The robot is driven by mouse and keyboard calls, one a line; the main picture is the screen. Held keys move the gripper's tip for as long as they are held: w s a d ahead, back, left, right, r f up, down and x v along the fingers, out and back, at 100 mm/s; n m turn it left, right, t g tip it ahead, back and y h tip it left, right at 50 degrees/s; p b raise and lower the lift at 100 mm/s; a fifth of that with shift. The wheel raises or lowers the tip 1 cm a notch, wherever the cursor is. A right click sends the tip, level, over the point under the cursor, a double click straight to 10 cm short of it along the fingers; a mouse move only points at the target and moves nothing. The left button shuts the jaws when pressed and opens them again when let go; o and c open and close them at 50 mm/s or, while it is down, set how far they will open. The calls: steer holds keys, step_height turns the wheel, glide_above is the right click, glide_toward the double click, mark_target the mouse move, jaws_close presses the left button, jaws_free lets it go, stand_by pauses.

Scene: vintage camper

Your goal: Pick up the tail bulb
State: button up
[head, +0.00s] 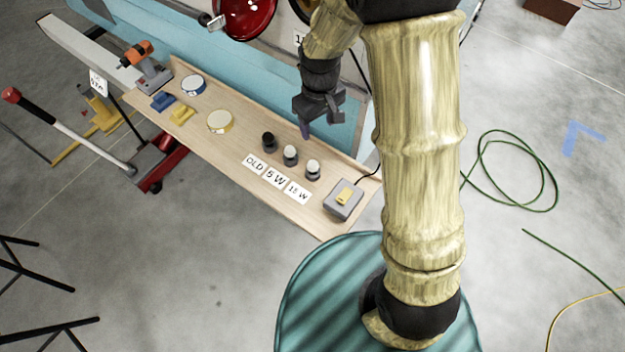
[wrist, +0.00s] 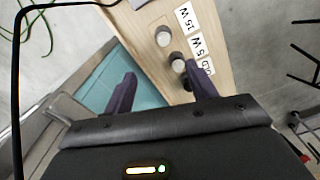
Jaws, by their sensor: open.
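Three small bulbs stand upright in a row on a wooden shelf board (head: 236,158): a dark-topped one (head: 269,142) by the OLD card, a white-topped one (head: 290,155) by the 5 W card, and another white-topped one (head: 313,169) by the 15 W card. No label says which is the tail bulb. My gripper (head: 306,130) is open and empty, above the board's back edge, behind the bulbs. In the wrist view my gripper (wrist: 160,88) has its fingers apart; the 5 W bulb (wrist: 177,62) and the 15 W bulb (wrist: 163,36) show beyond them. The right finger partly covers the OLD bulb.
A grey box with a yellow switch (head: 344,198) sits at the board's right end. The blue camper wall (head: 240,75) with red lamps stands close behind.

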steer(key=shift+w+a+f, duration=0.2)
steer(key=shift+a+f, duration=0.3)
steer(key=shift+f, duration=0.2)
glide_above(314, 163)
step_height(314, 163, down, 11)
steer(key=shift+s+f, duration=0.1)
steer(key=shift+f, duration=0.5)
